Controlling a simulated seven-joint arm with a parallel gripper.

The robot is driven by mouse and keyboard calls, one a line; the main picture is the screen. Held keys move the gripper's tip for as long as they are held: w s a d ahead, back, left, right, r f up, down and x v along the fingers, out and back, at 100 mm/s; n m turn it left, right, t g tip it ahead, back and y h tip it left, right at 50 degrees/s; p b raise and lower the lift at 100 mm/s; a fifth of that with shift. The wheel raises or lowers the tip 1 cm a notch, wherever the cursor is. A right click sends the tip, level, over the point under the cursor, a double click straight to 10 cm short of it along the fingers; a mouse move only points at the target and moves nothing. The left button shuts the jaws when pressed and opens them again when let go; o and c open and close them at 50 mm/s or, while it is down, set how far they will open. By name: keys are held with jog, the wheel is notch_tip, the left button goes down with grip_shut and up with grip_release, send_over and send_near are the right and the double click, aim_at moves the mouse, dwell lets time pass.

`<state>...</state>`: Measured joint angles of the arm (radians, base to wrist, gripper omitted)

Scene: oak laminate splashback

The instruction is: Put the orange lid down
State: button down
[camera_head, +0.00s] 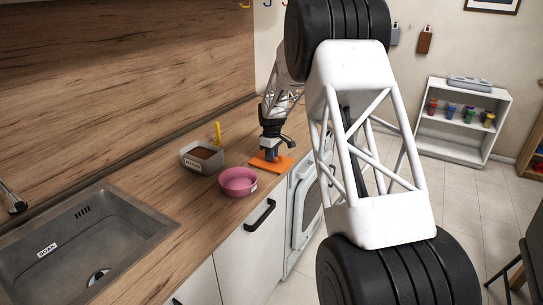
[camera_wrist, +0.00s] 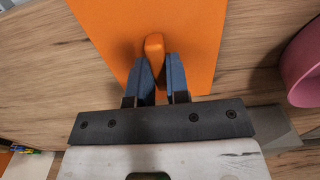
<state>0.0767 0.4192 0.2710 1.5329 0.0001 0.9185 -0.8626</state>
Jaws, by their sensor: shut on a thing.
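The orange lid (camera_head: 282,164) is a flat rectangular plate at the counter's front edge, right of the pink bowl. In the wrist view the lid (camera_wrist: 195,30) fills the upper middle, with a raised orange knob (camera_wrist: 154,45). My gripper (camera_head: 269,156) points down at the lid. In the wrist view my gripper's blue-grey fingers (camera_wrist: 161,72) are shut on the knob, one on each side. The lid looks level and close to the countertop. I cannot tell whether it touches the wood.
The pink bowl (camera_head: 239,183) is left of the lid; a grey container (camera_head: 190,163) with brown contents and a yellow handle (camera_head: 217,132) stands behind it. The sink (camera_head: 90,235) is at left. The wooden counter (camera_head: 178,215) is clear between sink and bowl. A white shelf (camera_head: 463,150) stands far right.

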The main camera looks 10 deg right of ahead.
jog(key=shift+f, duration=0.15)
jog(key=c, duration=1.1)
grip_release()
notch_tip(320, 180, up, 12)
dwell(0.4)
jog(key=shift+r, duration=0.2)
